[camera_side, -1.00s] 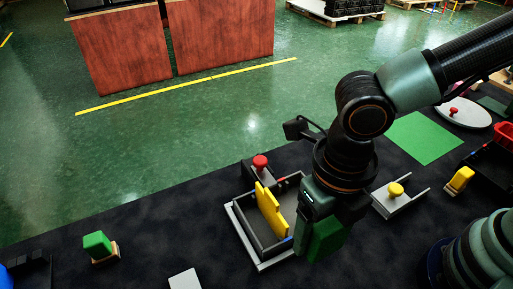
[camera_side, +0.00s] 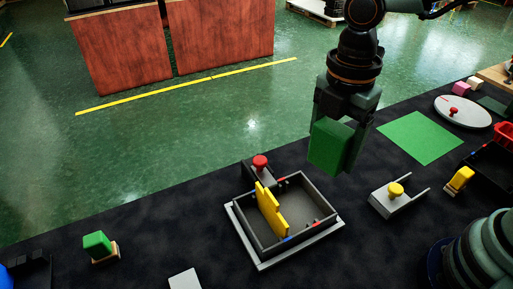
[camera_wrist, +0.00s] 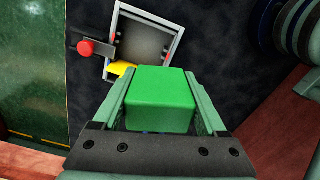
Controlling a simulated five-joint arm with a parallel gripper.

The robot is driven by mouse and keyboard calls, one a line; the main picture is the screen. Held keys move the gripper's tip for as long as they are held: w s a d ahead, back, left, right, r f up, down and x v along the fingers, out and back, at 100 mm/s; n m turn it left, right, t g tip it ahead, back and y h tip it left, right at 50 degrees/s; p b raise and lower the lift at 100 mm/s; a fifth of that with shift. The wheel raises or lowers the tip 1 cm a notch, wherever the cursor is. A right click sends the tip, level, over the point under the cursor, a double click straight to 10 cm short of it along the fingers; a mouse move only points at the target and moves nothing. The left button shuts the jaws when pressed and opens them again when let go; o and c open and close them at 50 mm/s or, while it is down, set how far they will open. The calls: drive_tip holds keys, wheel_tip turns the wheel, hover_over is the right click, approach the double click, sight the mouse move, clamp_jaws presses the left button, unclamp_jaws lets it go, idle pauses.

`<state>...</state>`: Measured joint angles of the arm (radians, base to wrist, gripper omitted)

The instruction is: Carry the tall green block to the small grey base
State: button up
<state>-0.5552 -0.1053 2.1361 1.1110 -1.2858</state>
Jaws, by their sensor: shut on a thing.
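The tall green block (camera_side: 330,146) is held between the two fingers of my gripper (camera_side: 338,158), which is raised in the air beyond the dark tray in the side view. In the wrist view the same green block (camera_wrist: 160,98) sits between the fingers of my gripper (camera_wrist: 160,82). A small light grey plate (camera_side: 185,279), which looks like the small grey base, lies flat on the dark table at the bottom edge of the side view. It is partly cut off, and nothing stands on its visible part.
A dark tray (camera_side: 327,201) with a yellow divider (camera_side: 270,211) stands mid-table, beside a red knob (camera_side: 260,162). Another green block (camera_side: 97,243) stands at left. A grey fixture with a yellow knob (camera_side: 396,189) and a green mat (camera_side: 420,137) lie right.

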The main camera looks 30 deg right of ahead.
drive_tip(key=w+d+f+m, duration=0.1)
drive_tip(key=w+d+m, duration=0.2)
drive_tip(key=d+m, duration=0.65)
drive_tip(key=w+d+m, duration=0.3)
drive_tip(key=d+m, duration=0.4)
drive_tip(key=m, duration=0.5)
wheel_tip(320, 180, up, 2)
drive_tip(key=m, duration=1.8)
hover_over(281, 209)
drive_tip(key=s+a, duration=0.1)
drive_tip(key=s, duration=0.1)
drive_tip(key=f, duration=1.9)
drive_tip(key=shift+a+f, duration=0.15)
drive_tip(key=shift+a, duration=0.1)
drive_tip(key=shift+f, duration=0.15)
drive_tip(key=o, duration=1.3)
